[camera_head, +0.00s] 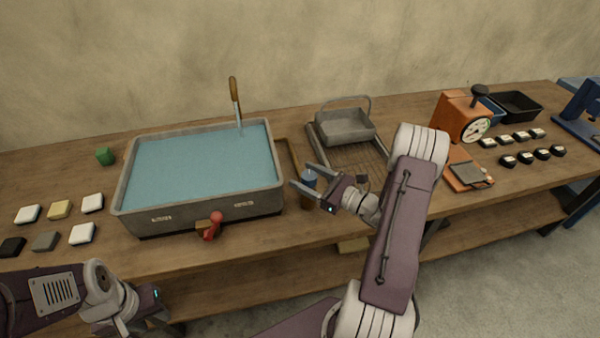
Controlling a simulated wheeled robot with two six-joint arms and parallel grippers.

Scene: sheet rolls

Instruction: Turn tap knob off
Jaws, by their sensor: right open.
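The tap knob (217,218) is red and sits on the front of a grey basin (155,218) filled with bluish water, near the basin's lower right part.
A wooden-handled tool (235,97) stands in the basin. A grey tray (345,126) on a rack and an orange scale (458,118) stand to the right. The table front below the knob is clear.

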